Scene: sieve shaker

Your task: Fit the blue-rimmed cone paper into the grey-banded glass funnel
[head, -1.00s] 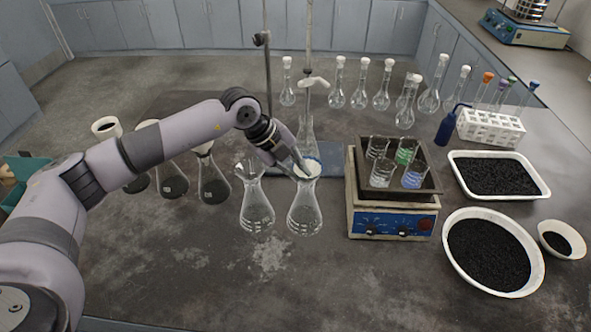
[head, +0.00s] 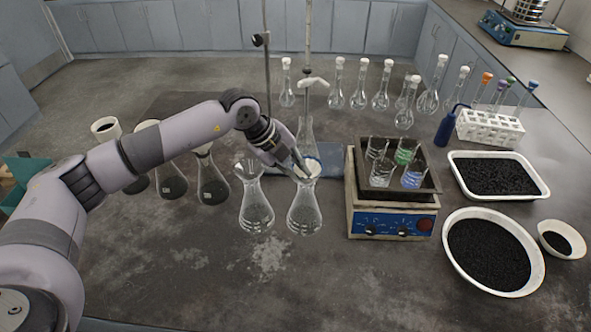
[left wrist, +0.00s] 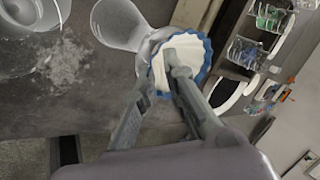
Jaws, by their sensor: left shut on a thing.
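The cone paper (left wrist: 183,66) is white with a wavy blue rim. A glass funnel (left wrist: 145,57) shows partly below and beside the paper. The paper and fingers hide most of it, so I cannot see its band or how deep the paper sits. My right gripper is not in view.
Another clear flask (head: 257,208) with a funnel top stands close on the left. Several dark-filled flasks (head: 213,183) stand farther left. A hotplate (head: 391,222) with a tray of beakers is close on the right. A metal stand (head: 268,75) rises behind.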

